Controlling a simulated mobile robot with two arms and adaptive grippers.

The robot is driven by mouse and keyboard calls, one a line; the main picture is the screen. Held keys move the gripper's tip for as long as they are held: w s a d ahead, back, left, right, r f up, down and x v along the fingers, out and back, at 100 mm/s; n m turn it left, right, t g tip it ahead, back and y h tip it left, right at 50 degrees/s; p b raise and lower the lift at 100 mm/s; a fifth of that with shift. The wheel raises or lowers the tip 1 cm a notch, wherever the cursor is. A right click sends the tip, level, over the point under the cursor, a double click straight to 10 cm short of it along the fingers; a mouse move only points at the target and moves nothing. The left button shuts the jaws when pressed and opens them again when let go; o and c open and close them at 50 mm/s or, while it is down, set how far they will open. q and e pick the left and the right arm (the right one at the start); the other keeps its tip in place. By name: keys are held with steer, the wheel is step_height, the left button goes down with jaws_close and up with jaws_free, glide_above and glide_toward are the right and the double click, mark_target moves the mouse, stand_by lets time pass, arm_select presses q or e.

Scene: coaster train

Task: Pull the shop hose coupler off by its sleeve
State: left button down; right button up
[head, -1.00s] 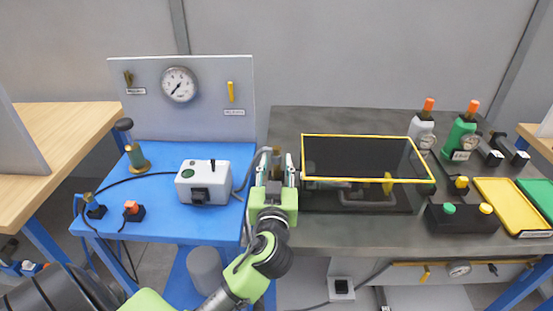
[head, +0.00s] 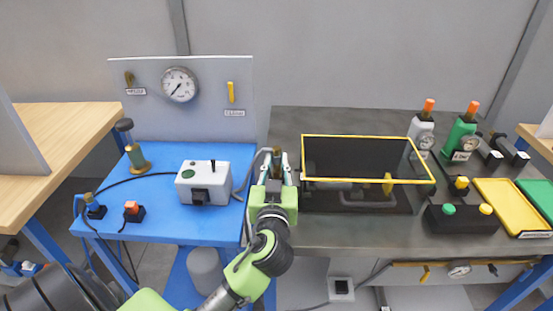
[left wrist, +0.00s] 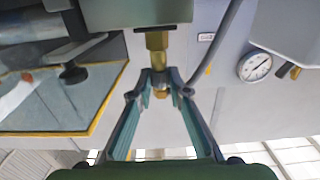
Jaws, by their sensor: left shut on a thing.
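My left gripper (head: 277,168) stands at the seam between the blue bench and the dark bench in the head view. It is shut on the brass coupler (head: 277,156), which shows between its fingers. In the left wrist view the fingertips (left wrist: 160,88) close around the lower brass part, the coupler sleeve (left wrist: 159,80). A brass hex fitting (left wrist: 156,41) sits in line with it, against a dark green block (left wrist: 135,14). The sleeve and fitting look joined; the exact seam is too small to tell. A grey hose (left wrist: 222,40) curves close by. My right gripper is not in view.
A yellow-edged dark screen (head: 368,158) stands close on the right. A white box (head: 202,182) sits on the blue bench (head: 165,225) to the left. A panel with a round gauge (head: 179,84) stands behind. Bottles and trays fill the far right.

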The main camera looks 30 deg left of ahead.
mark_target(276, 150)
arm_select(q)
steer(key=shift+r, duration=0.4)
steer(key=shift+r+p, duration=1.5)
steer(key=shift+r, duration=0.15)
steer(key=shift+r+p, duration=0.75)
steer(key=shift+r, duration=0.25)
